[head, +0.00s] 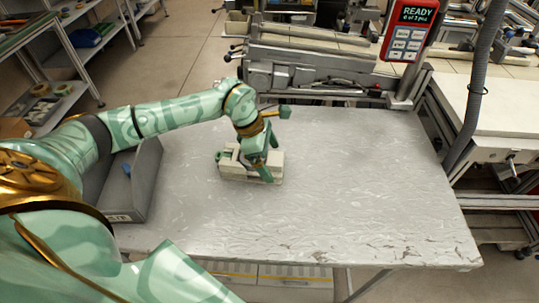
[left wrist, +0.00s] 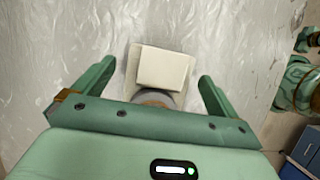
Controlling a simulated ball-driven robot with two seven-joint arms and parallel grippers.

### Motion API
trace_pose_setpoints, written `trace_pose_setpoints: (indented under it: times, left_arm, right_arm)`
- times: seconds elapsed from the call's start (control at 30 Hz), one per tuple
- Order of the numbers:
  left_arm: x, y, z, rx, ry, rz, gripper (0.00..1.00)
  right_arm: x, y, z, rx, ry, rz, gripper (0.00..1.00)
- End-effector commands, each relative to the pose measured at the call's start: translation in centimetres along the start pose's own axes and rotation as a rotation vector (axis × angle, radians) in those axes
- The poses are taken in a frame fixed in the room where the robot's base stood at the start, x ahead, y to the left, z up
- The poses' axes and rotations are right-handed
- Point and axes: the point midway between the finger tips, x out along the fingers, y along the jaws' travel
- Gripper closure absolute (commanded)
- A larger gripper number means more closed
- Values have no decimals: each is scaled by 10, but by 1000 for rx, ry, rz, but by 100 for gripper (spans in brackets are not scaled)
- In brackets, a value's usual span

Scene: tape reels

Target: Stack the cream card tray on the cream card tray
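A cream card tray (head: 236,172) stands on the grey table left of its middle, with a raised cream block shape on it. In the left wrist view a smaller cream box shape (left wrist: 163,68) lies over a wider cream base (left wrist: 131,72). I cannot tell whether these are two trays or one. My left gripper (head: 269,163) reaches down over the tray and hides part of it. In the left wrist view its fingers (left wrist: 157,76) are wide apart, one on each side of the cream shape, with gaps. My right gripper is not in view.
A grey open bin (head: 147,180) stands on the table's left side, beside my left arm. Rails and a clamp-like machine (head: 300,72) line the back edge. A red display (head: 409,28) reads READY. The table's middle and right (head: 370,180) are clear.

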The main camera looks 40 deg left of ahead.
Motion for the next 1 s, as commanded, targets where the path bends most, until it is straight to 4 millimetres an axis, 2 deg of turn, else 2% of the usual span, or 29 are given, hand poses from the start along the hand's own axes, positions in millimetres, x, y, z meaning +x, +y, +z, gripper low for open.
trace_pose_setpoints:
  times: [0.27, 0.37, 0.8, 1.0]
  left_arm:
    - [-2, 0, 1, 0, 0, 1, 3]
    - [-10, 1, 1, 0, 0, 3, 3]
    - [-105, 1, 1, 0, 1, 4, 3]
    - [-122, 0, 1, 0, 0, 2, 3]
  right_arm:
    - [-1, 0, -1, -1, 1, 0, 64]
    - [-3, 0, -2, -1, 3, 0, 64]
    - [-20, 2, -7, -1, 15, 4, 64]
    - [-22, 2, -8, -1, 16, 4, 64]
